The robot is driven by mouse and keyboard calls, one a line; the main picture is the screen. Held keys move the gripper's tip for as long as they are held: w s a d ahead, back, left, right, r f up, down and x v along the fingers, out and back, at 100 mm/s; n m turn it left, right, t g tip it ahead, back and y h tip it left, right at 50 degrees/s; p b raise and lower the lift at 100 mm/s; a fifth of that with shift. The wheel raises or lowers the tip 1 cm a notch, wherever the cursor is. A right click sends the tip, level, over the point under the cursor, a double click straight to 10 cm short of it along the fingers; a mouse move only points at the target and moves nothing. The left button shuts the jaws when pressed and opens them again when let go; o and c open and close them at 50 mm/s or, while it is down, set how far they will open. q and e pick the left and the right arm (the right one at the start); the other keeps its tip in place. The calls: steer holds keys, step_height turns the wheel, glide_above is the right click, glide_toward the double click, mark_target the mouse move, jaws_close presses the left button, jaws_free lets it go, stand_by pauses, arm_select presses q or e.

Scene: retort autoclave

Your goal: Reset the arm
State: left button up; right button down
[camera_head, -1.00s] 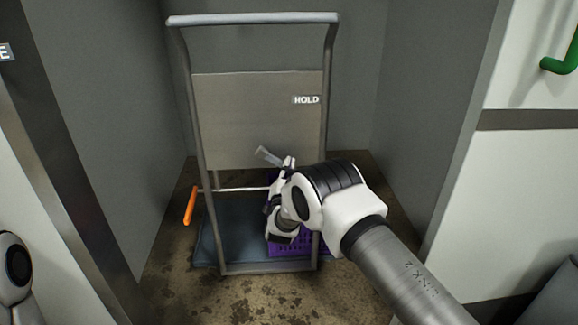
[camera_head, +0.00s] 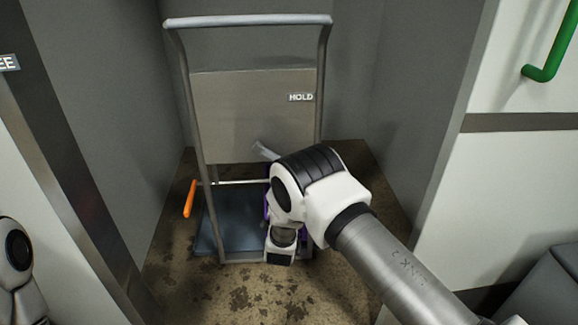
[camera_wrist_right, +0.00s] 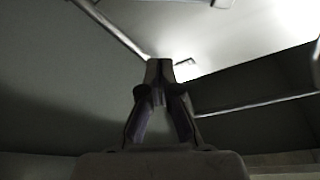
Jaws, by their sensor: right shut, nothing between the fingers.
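My right arm (camera_head: 385,255) reaches in from the lower right of the head view, to the front right of a trolley. My left arm shows only as a white and black joint at the lower left edge of the head view; the left gripper is out of view.
The trolley (camera_head: 247,20) has a grey frame, a HOLD panel (camera_head: 250,120) and a blue deck (camera_head: 233,222). A purple crate is mostly hidden behind my arm. An orange handle (camera_head: 189,198) sticks out left. Grey walls close in; a green handle (camera_head: 545,72) is at right.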

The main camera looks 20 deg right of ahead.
stand_by(0.4)
steer(key=s+d+f+n+g+y, duration=0.2)
steer(key=s+d+f+g, duration=0.15)
steer(key=s+f, duration=0.5)
steer(key=s+d+f+n+g+y, duration=0.2)
steer(key=s+f+n+g+y, duration=0.15)
steer(key=s+f, duration=0.55)
steer(key=s+a+f+n+g+y, duration=0.15)
steer(key=s+g, duration=0.25)
steer(key=s, duration=0.6)
steer(key=s+a+f+n+g+y, duration=0.1)
steer(key=s+a+f+n+g, duration=0.2)
steer(key=s, duration=0.6)
steer(key=s+a+f+n+g+y, duration=0.15)
steer(key=s+g, duration=0.35)
steer(key=s, duration=0.5)
step_height(320, 180, up, 28)
steer(key=p, duration=2.8)
steer(key=shift+w+d+p, duration=0.15)
steer(key=shift+d+p, duration=0.15)
steer(key=shift+p, duration=0.05)
